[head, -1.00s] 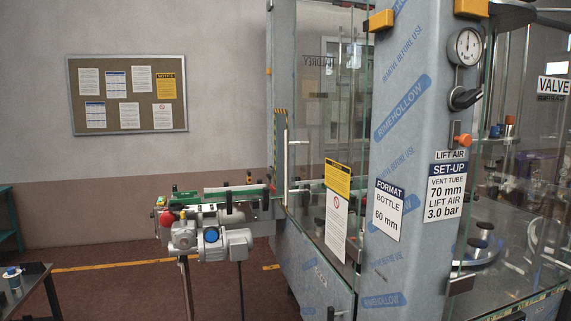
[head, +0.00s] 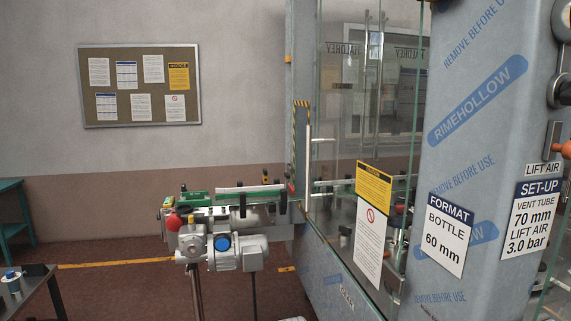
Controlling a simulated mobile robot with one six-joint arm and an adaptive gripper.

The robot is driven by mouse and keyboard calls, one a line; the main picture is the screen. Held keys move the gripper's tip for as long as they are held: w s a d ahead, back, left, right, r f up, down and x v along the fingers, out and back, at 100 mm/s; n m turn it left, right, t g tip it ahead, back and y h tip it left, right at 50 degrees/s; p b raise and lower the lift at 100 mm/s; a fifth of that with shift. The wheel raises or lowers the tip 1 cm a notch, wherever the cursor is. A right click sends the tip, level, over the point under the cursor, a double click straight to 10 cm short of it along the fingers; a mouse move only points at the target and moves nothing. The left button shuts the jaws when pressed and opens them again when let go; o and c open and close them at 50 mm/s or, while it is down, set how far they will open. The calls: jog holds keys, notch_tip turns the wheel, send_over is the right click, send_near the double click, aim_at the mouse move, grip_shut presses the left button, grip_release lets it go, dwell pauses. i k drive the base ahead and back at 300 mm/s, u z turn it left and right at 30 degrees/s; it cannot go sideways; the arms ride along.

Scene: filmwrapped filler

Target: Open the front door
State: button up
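The machine's glass door panel (head: 345,125) stands between a grey post on the left and a film-wrapped column (head: 470,120) on the right. It looks closed, though overlapping glass edges and reflections make this hard to judge. A pale vertical bar (head: 308,165) runs along the left side of the glass, below yellow-black striped tape. A yellow-topped notice (head: 374,225) hangs on the glass near the column. More glass shows at the far right, beyond the column. My gripper is not clearly visible in the head view.
A conveyor end (head: 230,197) with a grey motor (head: 240,253) and red button juts out left of the door. A dark table (head: 40,278) is at the lower left, a teal bench (head: 14,210) behind it. Open floor (head: 125,290) lies between table and conveyor.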

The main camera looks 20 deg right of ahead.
aim_at(375, 186)
jog(key=u, duration=0.1)
jog(key=i, duration=1.4)
jog(key=z, duration=0.2)
